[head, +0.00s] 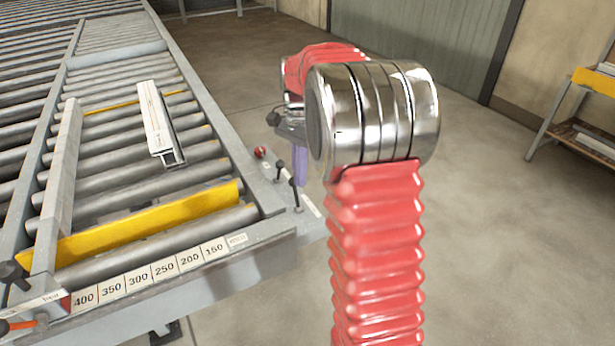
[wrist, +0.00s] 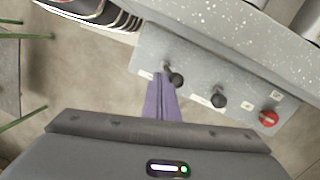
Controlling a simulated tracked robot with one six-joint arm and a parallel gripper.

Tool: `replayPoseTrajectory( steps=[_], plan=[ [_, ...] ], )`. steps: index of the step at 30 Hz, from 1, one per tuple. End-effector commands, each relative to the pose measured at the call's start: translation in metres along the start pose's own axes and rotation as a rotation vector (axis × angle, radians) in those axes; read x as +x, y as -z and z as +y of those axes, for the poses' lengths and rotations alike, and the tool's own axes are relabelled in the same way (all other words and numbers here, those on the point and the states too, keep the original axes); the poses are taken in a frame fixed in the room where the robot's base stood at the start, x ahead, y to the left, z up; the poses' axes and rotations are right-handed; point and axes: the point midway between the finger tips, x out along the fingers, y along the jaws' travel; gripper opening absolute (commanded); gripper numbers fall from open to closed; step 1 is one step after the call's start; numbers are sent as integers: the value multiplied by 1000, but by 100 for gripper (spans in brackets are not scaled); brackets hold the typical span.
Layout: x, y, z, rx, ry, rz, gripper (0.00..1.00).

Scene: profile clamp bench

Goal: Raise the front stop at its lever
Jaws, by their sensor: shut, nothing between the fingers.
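The front stop (head: 140,225) is a yellow bar across the rollers at the near end of the bench; its broad face shows above the rollers. A panel at the bench's right corner carries two black-knobbed levers. The nearer lever (head: 294,190) also shows in the wrist view (wrist: 177,80); the other lever (head: 280,168) shows there too (wrist: 219,99). My gripper (head: 300,183) has purple fingers, shut and empty. In the wrist view its fingertips (wrist: 161,75) are right beside the nearer lever's knob; whether they touch it I cannot tell.
A red knob (head: 261,153) sits on the panel beyond the levers. A pale profile (head: 153,115) lies on the rollers. A second yellow bar (head: 112,108) shows farther back. A number scale (head: 165,270) runs along the front edge. The floor (head: 500,220) on the right is clear.

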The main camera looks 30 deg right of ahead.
Motion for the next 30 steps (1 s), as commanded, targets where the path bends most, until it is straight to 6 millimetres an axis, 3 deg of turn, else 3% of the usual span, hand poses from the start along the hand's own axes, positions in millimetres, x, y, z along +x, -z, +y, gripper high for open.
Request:
replayPoseTrajectory(
  steps=[12, 30],
  plan=[
    [0, -6, -13, -21, 3, 4, 0],
    [-3, -7, -12, -23, 9, 5, 0]
  ],
)
